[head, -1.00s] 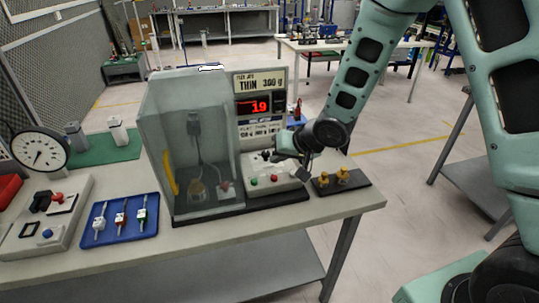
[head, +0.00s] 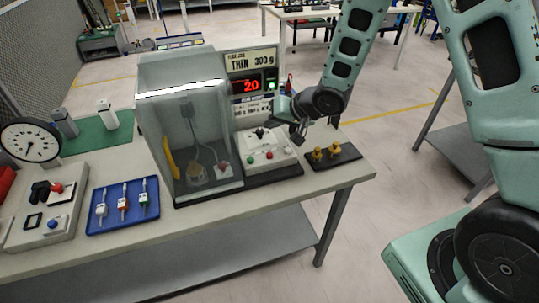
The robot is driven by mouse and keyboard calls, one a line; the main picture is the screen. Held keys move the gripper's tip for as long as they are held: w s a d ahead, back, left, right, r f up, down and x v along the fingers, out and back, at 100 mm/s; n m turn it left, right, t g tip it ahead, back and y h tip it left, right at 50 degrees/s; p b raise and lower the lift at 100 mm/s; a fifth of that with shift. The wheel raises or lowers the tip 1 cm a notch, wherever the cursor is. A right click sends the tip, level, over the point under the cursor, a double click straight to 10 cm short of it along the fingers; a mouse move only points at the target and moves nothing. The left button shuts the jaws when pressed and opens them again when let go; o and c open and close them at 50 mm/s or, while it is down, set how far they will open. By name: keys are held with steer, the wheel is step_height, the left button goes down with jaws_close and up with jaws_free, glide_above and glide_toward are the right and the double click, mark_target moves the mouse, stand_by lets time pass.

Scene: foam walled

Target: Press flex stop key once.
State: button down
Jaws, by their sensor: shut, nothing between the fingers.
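The flex tester (head: 250,62) stands on the bench with a lit red display (head: 247,86) reading 20. Its white key panel (head: 262,146) carries a red key (head: 269,155), a green key (head: 250,160) and a black lever (head: 260,132). No key label is legible, so I cannot confirm which one is the stop key; the red one is in plain view. My gripper (head: 299,138) is shut and empty, to the right of the red key and above the panel's right side. I see no contact with a key.
A clear chamber (head: 205,135) stands left of the panel. A black plate with brass pieces (head: 331,153) lies to the right, close to my gripper.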

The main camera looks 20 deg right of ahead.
steer(key=b, duration=0.6)
glide_above(270, 155)
steer(key=f, duration=0.7)
steer(key=shift+s+d, duration=0.3)
steer(key=shift+f+b, duration=0.3)
steer(key=shift+f, duration=0.3)
stand_by(0.5)
steer(key=shift+f, duration=0.4)
steer(key=shift+f+b, duration=0.5)
steer(key=shift+f, duration=0.05)
stand_by(0.5)
steer(key=shift+r, duration=0.1)
steer(key=shift+r+p, duration=0.9)
steer(key=shift+p, duration=0.1)
